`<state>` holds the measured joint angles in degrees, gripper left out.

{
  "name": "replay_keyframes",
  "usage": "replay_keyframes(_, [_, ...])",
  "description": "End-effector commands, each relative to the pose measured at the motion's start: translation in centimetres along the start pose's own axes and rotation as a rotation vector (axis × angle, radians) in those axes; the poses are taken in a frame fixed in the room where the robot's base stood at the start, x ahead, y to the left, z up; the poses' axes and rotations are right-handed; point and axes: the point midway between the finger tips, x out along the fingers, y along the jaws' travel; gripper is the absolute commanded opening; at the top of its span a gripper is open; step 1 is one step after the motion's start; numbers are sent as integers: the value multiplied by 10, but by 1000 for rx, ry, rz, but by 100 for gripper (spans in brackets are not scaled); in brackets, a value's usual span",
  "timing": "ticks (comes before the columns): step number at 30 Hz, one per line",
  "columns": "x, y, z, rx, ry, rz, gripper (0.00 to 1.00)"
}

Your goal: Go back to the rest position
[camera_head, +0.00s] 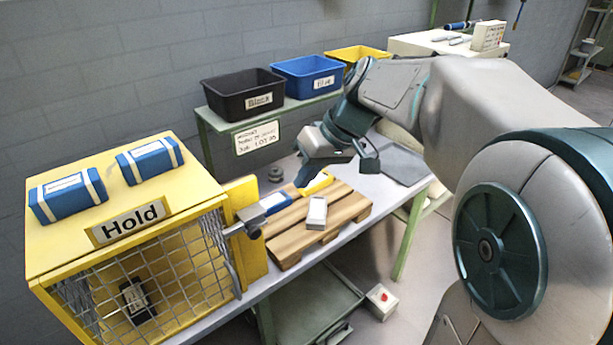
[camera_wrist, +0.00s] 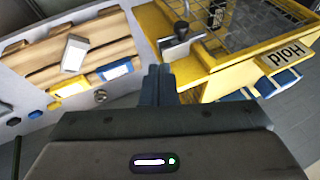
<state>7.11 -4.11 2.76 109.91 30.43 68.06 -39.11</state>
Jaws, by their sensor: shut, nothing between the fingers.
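My gripper (camera_head: 309,175) is above the workbench in the head view, near the back edge of the wooden pallet (camera_head: 345,207). In the wrist view the fingers of my gripper (camera_wrist: 158,72) are together with nothing between them. On the pallet lie a white box (camera_head: 317,212), a yellow-and-white item (camera_head: 317,183) and a blue-and-white item (camera_head: 272,203). The white box also shows in the wrist view (camera_wrist: 74,54), with the yellow item (camera_wrist: 70,88) and the blue item (camera_wrist: 115,69) beside it. My gripper appears apart from these items, though the exact gap is hard to tell.
A yellow "Hold" cage (camera_head: 90,235) with mesh front stands at left, two blue-and-white packs (camera_head: 68,197) on top and a dark item inside. Black (camera_head: 240,97), blue (camera_head: 307,75) and yellow (camera_head: 357,54) bins stand on the back shelf. A red-button box (camera_head: 381,301) sits low at right.

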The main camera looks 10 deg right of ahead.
Motion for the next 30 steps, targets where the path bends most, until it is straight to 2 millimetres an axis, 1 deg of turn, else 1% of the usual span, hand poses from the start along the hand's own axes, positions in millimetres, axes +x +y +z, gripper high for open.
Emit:
replay_keyframes(3, [-3, 0, 0, 1, 0, 0, 0])
replay_keyframes(11, [-2, 0, 0, 0, 0, 0, 0])
replay_keyframes(14, [-2, -1, 9, 17, -8, 20, 0])
replay_keyframes(17, [1, -3, 35, 69, -29, 82, 0])
replay_keyframes(24, [12, 2, 131, 241, -54, 313, 0])
replay_keyframes(27, [17, 7, 163, 291, -44, 390, 0])
replay_keyframes(30, [21, 10, 185, 325, -31, 442, 0])
